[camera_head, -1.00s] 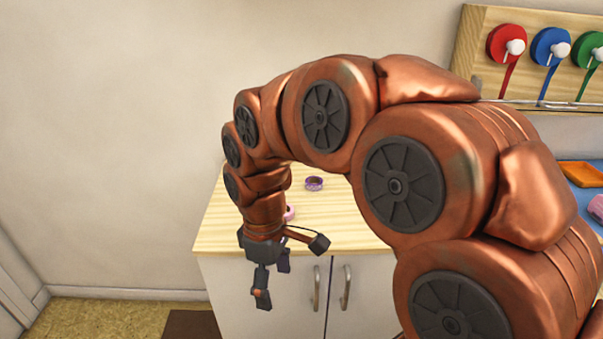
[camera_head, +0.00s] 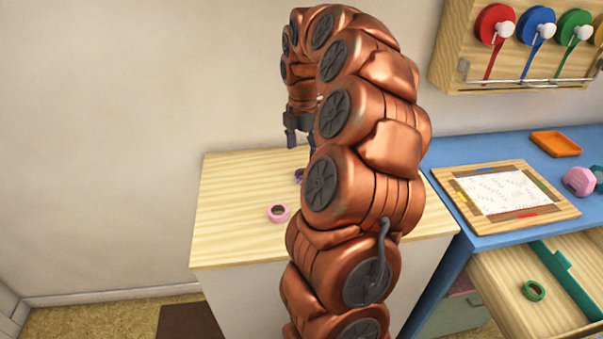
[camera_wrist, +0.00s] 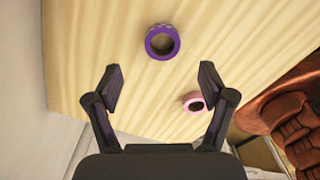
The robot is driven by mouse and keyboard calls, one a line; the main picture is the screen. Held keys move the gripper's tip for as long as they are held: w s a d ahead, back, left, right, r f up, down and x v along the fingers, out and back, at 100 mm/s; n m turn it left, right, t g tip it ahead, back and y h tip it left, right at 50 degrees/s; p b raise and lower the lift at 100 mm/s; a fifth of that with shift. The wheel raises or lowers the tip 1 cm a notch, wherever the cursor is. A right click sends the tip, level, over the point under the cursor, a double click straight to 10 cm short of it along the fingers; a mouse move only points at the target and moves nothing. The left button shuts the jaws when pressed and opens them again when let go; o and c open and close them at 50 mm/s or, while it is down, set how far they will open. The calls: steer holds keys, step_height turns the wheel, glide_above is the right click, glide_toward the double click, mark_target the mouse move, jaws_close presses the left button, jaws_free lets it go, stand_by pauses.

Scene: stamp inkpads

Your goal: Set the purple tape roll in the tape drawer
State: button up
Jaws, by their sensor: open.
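The purple tape roll (camera_wrist: 162,42) lies on the light wooden cabinet top, ahead of my open fingers in the wrist view. In the head view only a sliver of it (camera_head: 299,175) shows beside my arm. My gripper (camera_wrist: 160,88) is open and empty above the cabinet top; in the head view it (camera_head: 297,140) is partly hidden by my arm. An open wooden drawer (camera_head: 508,296) under the blue desk holds a green tape roll (camera_head: 534,290) and a teal divider (camera_head: 566,282).
A pink tape roll (camera_head: 278,213) lies near the purple one and shows near my right finger in the wrist view (camera_wrist: 193,101). The blue desk (camera_head: 440,151) carries a framed sheet (camera_head: 505,192), an orange tray (camera_head: 556,144) and a pink object (camera_head: 579,180). Colored reels (camera_head: 537,27) hang on the wall.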

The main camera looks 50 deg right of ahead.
mark_target(304, 171)
step_height(304, 171, down, 2)
steer(key=shift+a+f, duration=0.1)
steer(key=f, duration=0.4)
steer(key=shift+s+f, duration=0.2)
steer(key=shift+f, duration=0.2)
steer(key=c, duration=1)
steer(key=shift+r, duration=0.1)
